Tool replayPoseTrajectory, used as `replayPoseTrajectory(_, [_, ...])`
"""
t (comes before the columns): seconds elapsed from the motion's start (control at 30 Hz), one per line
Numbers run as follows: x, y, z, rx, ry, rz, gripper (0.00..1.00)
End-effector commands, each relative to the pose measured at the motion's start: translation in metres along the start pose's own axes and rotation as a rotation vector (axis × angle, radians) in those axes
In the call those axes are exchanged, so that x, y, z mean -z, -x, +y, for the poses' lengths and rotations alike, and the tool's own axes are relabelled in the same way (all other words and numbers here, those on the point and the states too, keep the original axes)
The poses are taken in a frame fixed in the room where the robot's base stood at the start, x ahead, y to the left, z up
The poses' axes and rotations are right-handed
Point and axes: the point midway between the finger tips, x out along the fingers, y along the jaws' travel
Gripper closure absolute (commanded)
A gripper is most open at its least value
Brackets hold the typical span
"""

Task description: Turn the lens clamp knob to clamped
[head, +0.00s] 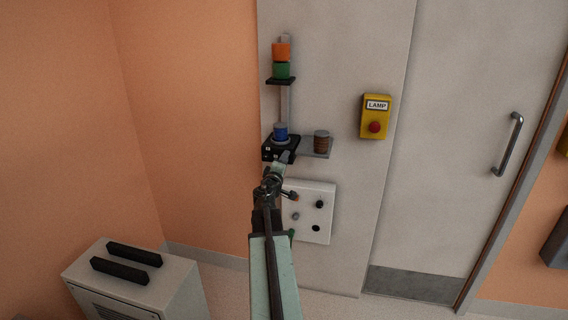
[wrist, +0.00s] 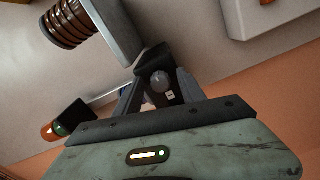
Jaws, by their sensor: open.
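A black block (head: 272,153) with a blue cylinder (head: 281,131) on top sits on the upright wall bracket. In the wrist view, a grey round knob (wrist: 160,81) is on the block's dark face, beside a small white label mark (wrist: 171,96). I take it for the lens clamp knob; its set position cannot be read. My gripper (head: 281,164) is just below and in front of the block. In the wrist view, my gripper (wrist: 158,90) is open, with a finger on each side of the knob. Whether they touch it is unclear.
A brown ribbed cylinder (head: 321,142) stands on the grey side shelf (head: 328,154). Orange (head: 281,51) and green (head: 281,70) cylinders sit above. A white panel (head: 325,228) with several knobs is below. A yellow lamp box (head: 376,117) is right; a grey cabinet (head: 185,290) stands lower left.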

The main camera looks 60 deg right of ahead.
Motion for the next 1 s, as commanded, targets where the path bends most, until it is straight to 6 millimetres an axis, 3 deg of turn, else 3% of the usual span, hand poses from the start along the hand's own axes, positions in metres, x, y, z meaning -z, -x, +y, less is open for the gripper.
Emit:
replayPoseTrajectory(0.4, [-0.002,0.072,0.001,0.000,0.000,-0.001,0.53])
replayPoseTrajectory(0.9, [0.000,0.074,0.000,0.000,0.000,0.000,0.53])
replayPoseTrajectory(1.0, [0.021,0.081,-0.005,0.007,0.000,0.031,0.53])
